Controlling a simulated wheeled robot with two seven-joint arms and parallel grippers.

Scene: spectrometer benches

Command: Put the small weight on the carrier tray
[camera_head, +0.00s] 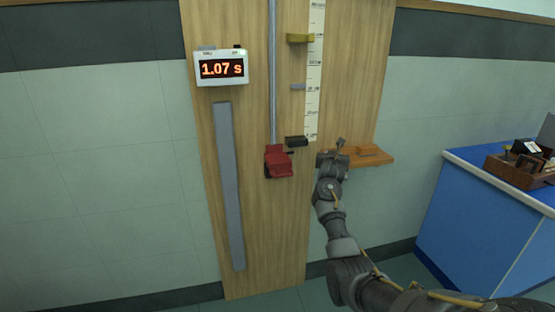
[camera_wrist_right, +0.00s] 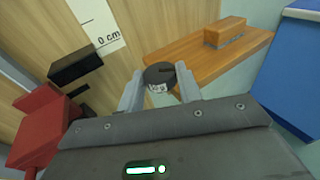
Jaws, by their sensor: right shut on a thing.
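My right gripper (camera_head: 338,147) is shut on a small dark cylindrical weight with a pale label. The weight (camera_wrist_right: 158,75) shows between the two fingertips in the right wrist view; I cannot make it out in the head view. A red block-like piece (camera_head: 278,161) sits at the foot of the vertical rail, left of the gripper. A small black block (camera_head: 296,141) is just above and right of it, near the scale's 0 cm end, and also shows in the wrist view (camera_wrist_right: 75,68). I cannot tell which of these is the carrier tray. My left gripper is not in view.
A wooden shelf (camera_head: 380,160) with a small raised block is beside the gripper. A timer (camera_head: 221,68) reads 1.07 s. A yellow-brown piece (camera_head: 300,38) juts out near the scale (camera_head: 314,80). A blue bench (camera_head: 490,215) with a wooden box (camera_head: 515,174) stands right.

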